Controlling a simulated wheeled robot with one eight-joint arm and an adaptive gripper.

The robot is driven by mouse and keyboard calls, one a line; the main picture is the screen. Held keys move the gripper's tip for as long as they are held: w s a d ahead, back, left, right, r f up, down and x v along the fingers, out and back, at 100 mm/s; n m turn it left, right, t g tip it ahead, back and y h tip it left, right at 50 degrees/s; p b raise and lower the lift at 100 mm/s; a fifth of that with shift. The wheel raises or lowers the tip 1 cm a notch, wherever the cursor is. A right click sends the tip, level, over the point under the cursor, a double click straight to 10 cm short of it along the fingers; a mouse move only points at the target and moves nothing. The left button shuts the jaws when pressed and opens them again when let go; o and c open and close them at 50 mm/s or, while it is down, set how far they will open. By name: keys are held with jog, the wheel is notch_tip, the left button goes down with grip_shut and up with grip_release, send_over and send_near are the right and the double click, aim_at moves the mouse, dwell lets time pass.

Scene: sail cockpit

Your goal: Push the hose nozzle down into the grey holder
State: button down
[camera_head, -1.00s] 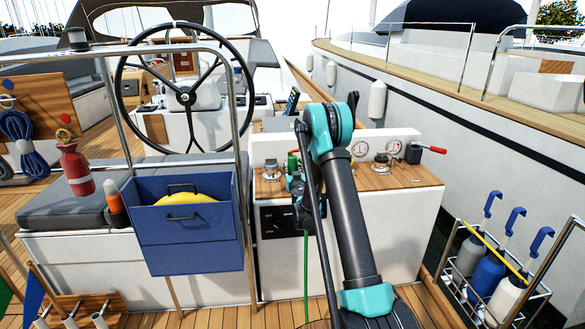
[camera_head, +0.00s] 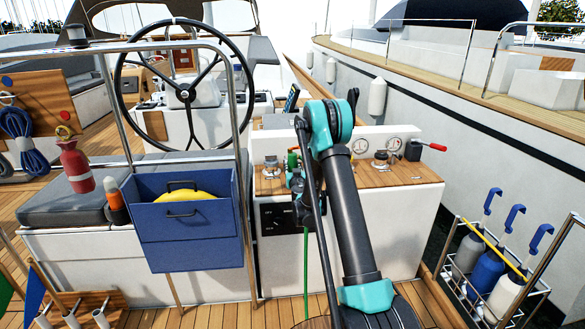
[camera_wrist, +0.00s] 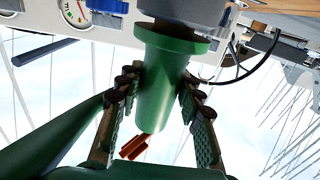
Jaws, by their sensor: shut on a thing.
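The green hose nozzle (camera_wrist: 165,85) is between the two fingers of my gripper (camera_wrist: 157,110) in the wrist view. My fingers are shut on its sides. Its wide rim meets or overlaps a dark grey round part (camera_wrist: 185,10), which looks like the grey holder; how far the nozzle sits in it is hidden. An orange-red piece (camera_wrist: 135,146) shows by the nozzle's narrow end. In the head view the nozzle's green top (camera_head: 293,160) shows at the console's left edge, with a green hose (camera_head: 306,265) hanging below. My arm hides part of this spot.
The white console (camera_head: 405,235) has a wooden top (camera_head: 400,175), gauges and a red-tipped lever (camera_head: 430,146). A blue box (camera_head: 190,240) hangs to the left, behind which the steering wheel (camera_head: 183,95) stands. A bottle rack (camera_head: 490,285) is at the right.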

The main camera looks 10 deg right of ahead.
jog(key=shift+f, duration=0.6)
dwell(0.3)
jog(key=c, duration=1.3)
grip_release()
jog(key=shift+s, duration=0.15)
